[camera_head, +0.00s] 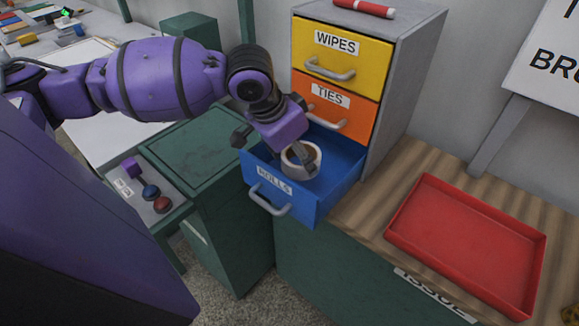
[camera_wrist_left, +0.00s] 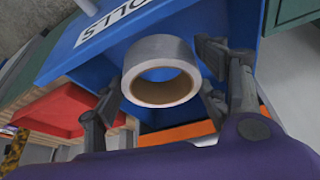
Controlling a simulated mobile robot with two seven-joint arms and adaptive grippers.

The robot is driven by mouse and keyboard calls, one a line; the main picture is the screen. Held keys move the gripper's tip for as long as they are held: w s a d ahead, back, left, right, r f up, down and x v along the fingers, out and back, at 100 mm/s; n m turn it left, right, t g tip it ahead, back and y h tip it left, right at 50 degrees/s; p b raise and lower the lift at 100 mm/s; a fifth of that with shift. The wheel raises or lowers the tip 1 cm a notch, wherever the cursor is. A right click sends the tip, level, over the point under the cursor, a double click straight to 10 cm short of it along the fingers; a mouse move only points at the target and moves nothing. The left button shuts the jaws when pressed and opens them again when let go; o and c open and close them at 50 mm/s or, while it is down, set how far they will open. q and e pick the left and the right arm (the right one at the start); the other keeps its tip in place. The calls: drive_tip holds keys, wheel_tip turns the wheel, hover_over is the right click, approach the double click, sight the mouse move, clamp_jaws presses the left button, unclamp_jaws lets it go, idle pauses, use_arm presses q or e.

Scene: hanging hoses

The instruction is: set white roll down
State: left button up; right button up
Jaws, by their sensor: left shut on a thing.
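The white roll (camera_head: 288,164) is a pale ring with an open centre, within the open blue drawer labelled ROLLS (camera_head: 331,186). In the left wrist view the roll (camera_wrist_left: 160,50) sits between the two dark fingers, with the blue drawer (camera_wrist_left: 185,22) behind it. My left gripper (camera_head: 300,158) reaches down into the drawer and is shut on the roll. I cannot tell whether the roll touches the drawer floor. My right gripper is not in view.
Above the blue drawer are a shut orange TIES drawer (camera_head: 349,116) and a shut yellow WIPES drawer (camera_head: 366,62). A red tray (camera_head: 465,243), empty, lies on the wooden top at right. A green cabinet (camera_head: 225,200) and a button panel (camera_head: 136,200) stand at left.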

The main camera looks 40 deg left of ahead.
sight(286, 152)
use_arm(q)
drive_tip(key=a+f, duration=0.2)
drive_tip(key=f, duration=0.1)
drive_tip(key=shift+w+a, duration=0.15)
drive_tip(key=shift+w, duration=0.2)
drive_tip(key=f, duration=0.3)
drive_tip(key=shift+w+a+f, duration=0.1)
drive_tip(key=shift+a+f, duration=0.15)
drive_tip(key=shift+f, duration=0.05)
drive_tip(key=shift+r, duration=0.1)
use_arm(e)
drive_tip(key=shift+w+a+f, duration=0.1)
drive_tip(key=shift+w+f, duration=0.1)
use_arm(q)
drive_tip(key=o, duration=0.9)
